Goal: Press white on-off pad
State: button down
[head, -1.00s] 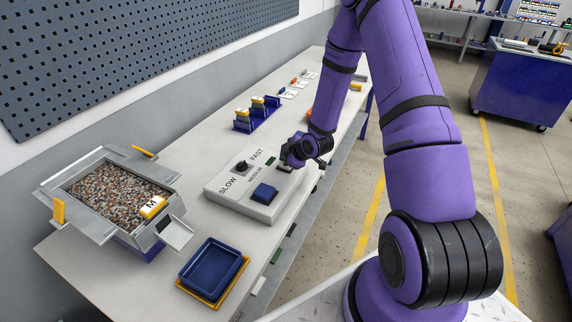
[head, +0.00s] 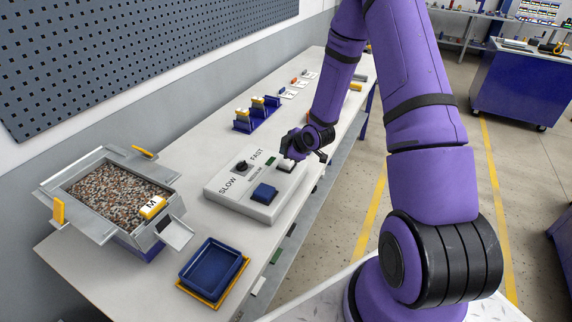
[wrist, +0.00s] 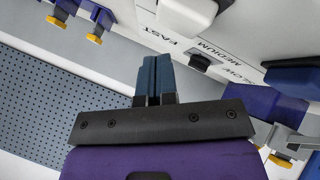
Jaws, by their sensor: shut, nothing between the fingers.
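The white on-off pad (head: 286,166) sits on the light grey control box (head: 236,205), at its far right end. It also shows at the top of the wrist view (wrist: 190,14). My gripper (head: 286,154) is just above and behind the pad in the head view, partly hidden by my wrist. In the wrist view its blue-grey fingers (wrist: 155,62) are together and empty, with a gap in the picture between their tips and the white pad. Whether the pad is pressed in cannot be told.
The box also carries a blue pad (head: 264,193) and a black knob (head: 241,167) with SLOW, MEDIUM and FAST labels. A gravel-filled metal hopper (head: 115,190) and a blue tray (head: 212,266) stand nearer. Blue holders (head: 257,113) stand farther along the table.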

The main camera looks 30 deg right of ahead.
aim_at(286, 162)
jog(key=shift+r, duration=2.7)
